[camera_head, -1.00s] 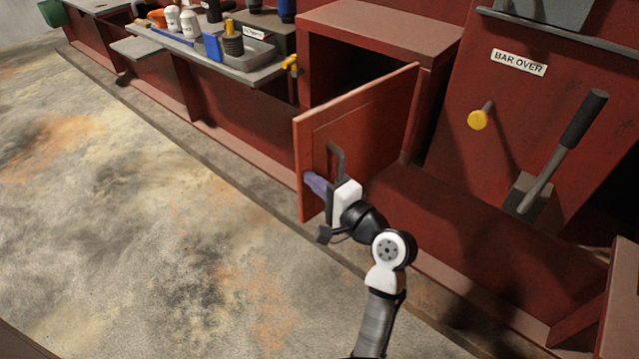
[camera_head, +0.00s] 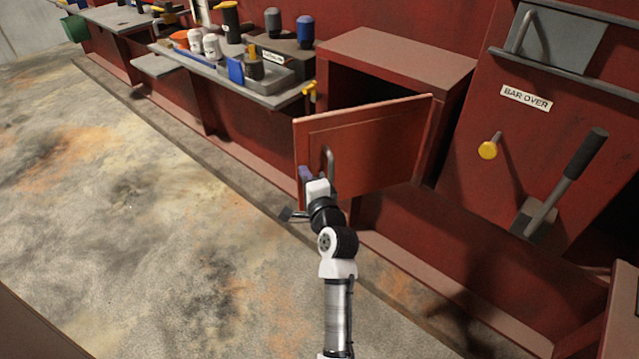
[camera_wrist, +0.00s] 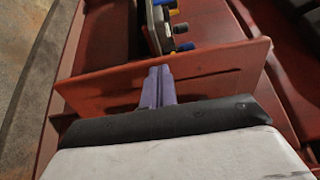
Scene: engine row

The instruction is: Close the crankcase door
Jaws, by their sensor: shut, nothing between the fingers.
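The crankcase door (camera_head: 385,145) is a red panel hinged at its right side, standing ajar in front of the dark opening of a red box (camera_head: 400,52). A grey bar handle (camera_head: 328,160) is on its outer face. My gripper (camera_head: 305,174) is at the door's outer face near its free left edge, left of the handle. In the wrist view my purple fingers (camera_wrist: 158,85) are together and empty, against or very close to the door panel (camera_wrist: 215,72). I cannot tell whether they touch it.
A shelf (camera_head: 270,100) with bottles and a tray stands left of the box, with a yellow tap-like part (camera_head: 310,90) at its end. The floor (camera_head: 150,230) at left is clear.

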